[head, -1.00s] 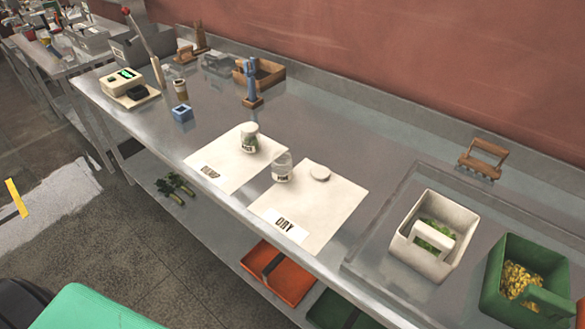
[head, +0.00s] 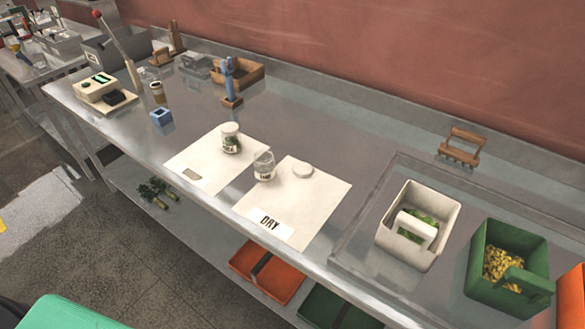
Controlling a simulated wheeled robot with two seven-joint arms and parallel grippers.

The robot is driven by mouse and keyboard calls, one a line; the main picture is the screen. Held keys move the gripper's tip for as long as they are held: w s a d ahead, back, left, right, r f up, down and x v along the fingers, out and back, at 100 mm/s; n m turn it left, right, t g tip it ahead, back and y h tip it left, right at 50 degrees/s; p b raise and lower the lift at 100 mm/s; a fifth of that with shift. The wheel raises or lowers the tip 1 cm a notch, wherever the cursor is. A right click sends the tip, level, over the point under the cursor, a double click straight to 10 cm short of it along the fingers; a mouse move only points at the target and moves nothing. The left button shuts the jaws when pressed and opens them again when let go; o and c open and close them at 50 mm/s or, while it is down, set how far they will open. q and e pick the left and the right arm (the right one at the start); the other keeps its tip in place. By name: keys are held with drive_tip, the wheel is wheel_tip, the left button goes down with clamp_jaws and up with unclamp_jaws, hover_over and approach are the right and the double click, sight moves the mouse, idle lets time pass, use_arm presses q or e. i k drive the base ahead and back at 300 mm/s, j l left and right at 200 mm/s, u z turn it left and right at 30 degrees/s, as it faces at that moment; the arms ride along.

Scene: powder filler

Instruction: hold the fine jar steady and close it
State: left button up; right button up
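A clear jar (head: 264,167) with a small dark-lettered label stands upright at the inner edges of two white mats. It seems to have no lid on, and its label is too small to read surely. A white round lid (head: 303,170) lies flat on the right mat (head: 312,200), just right of this jar and apart from it. I cannot tell from the labels which jar is the fine one. Neither of my grippers is in view.
A "DRY" card (head: 265,228) lies at the right mat's front. A white crate (head: 395,235) and a green crate (head: 482,265) stand at right. A blue tool on a stand (head: 230,85), a small blue block (head: 161,117) and a scale (head: 103,90) stand behind left. Bare steel lies behind the mats.

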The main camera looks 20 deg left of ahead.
sight(264, 162)
drive_tip(key=j+z, duration=0.2)
drive_tip(key=z, duration=0.15)
drive_tip(key=j+z, duration=0.2)
drive_tip(key=z, duration=0.2)
drive_tip(key=k+j+z, duration=0.1)
drive_tip(key=z, duration=0.25)
drive_tip(key=k+j+z, duration=0.35)
drive_tip(key=k+j, duration=0.25)
drive_tip(key=j, duration=0.35)
drive_tip(key=k+j+z, duration=0.35)
drive_tip(key=k+j, duration=0.8)
drive_tip(key=j, duration=0.15)
